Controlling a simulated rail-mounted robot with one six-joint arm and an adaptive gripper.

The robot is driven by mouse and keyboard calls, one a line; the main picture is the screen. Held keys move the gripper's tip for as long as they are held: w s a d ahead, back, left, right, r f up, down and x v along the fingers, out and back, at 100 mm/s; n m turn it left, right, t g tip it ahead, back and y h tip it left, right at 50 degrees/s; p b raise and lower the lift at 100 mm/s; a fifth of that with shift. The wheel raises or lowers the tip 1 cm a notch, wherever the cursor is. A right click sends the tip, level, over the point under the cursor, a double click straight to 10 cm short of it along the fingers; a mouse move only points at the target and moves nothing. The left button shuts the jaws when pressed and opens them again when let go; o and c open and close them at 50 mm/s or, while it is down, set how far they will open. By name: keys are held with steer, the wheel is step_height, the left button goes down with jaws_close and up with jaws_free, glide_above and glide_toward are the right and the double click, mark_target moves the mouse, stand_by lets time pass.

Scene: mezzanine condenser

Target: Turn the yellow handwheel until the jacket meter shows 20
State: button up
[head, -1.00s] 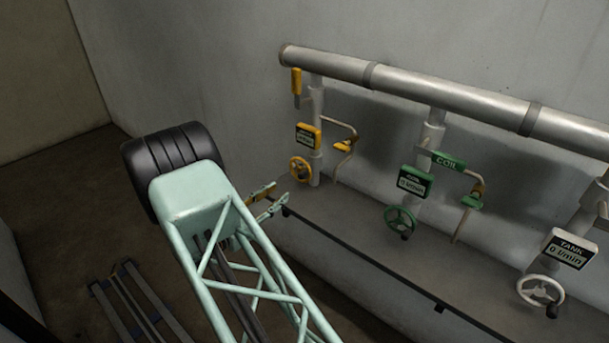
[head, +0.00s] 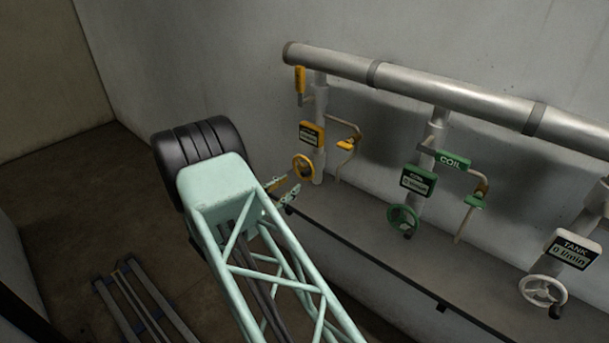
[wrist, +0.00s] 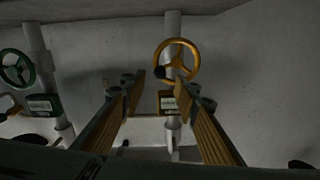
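The yellow handwheel (head: 303,167) sits low on the leftmost riser pipe, under the yellow-framed jacket meter (head: 311,134). The meter's digits are too small to read. My gripper (head: 288,190) is just left of and below the handwheel in the head view. In the wrist view my gripper (wrist: 158,92) has its two fingers spread wide with nothing between them. The yellow handwheel (wrist: 178,60) shows beyond the fingertips, with a dark knob on its rim near the left finger. The meter (wrist: 169,102) shows between the fingers, its face unreadable. I cannot tell whether a fingertip touches the wheel.
A green coil handwheel (head: 403,219) with its meter (head: 418,180) stands to the right. Farther right are a white tank handwheel (head: 543,291) and its meter (head: 573,249), reading 0 l/min. A ledge (head: 380,240) runs below the wheels. A thick pipe (head: 450,96) runs above.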

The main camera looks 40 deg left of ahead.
mark_target(302, 175)
steer(key=shift+w+d, duration=0.2)
steer(key=shift+w, duration=4.45)
steer(key=shift+c, duration=0.7)
steer(key=c, duration=0.7)
